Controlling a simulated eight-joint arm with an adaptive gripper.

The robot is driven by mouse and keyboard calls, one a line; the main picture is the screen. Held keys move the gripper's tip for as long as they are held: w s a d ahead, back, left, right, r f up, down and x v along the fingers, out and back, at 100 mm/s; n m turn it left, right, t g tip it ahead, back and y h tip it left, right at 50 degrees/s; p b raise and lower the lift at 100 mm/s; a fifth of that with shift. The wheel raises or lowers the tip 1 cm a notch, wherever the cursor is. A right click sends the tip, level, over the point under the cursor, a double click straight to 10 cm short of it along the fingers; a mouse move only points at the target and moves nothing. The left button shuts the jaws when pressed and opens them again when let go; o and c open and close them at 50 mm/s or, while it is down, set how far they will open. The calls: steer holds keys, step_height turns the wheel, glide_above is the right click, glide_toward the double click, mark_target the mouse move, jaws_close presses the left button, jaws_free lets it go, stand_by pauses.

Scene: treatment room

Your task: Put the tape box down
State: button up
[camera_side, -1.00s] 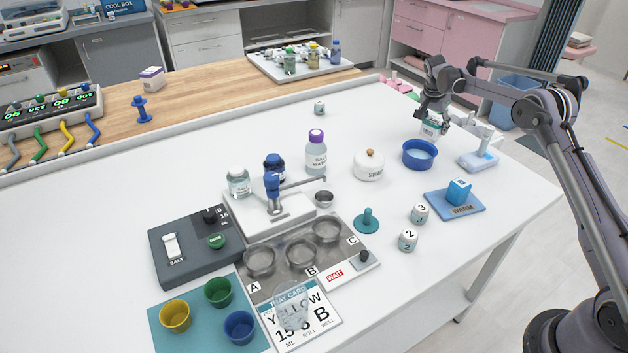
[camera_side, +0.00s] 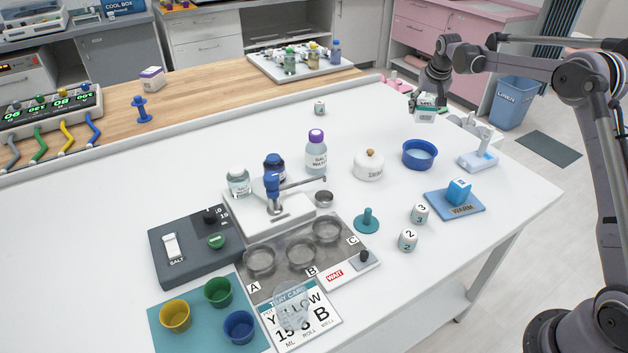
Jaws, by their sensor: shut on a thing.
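The tape box (camera_side: 425,115) is a small white and green box near the far right edge of the white table. My gripper (camera_side: 426,98) is above it, pointing down, with its fingers at the box's top and shut on it. The box looks upright. I cannot tell whether its underside touches the table or hangs a little above it.
A blue bowl (camera_side: 419,155) stands in front of the box. A white and pale blue stand (camera_side: 479,157) is to the right, and a white lidded jar (camera_side: 369,165) to the left.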

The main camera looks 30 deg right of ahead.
steer(key=w+a+f+n+y, duration=0.1)
steer(key=w+a+f+n, duration=0.1)
steer(key=a, duration=0.2)
steer(key=w+a+f+n, duration=0.2)
steer(key=a, duration=0.3)
steer(key=w+a+f+n+y, duration=0.1)
steer(key=w+a+f+n, duration=0.1)
steer(key=w+a, duration=0.1)
steer(key=shift+w+a+n+t+y, duration=0.1)
steer(key=shift+a+n+t+y, duration=0.25)
steer(key=shift+a, duration=0.55)
steer(key=shift+f, duration=2)
steer(key=shift+f, duration=0.1)
steer(key=o, duration=1.2)
steer(key=shift+o, duration=0.2)
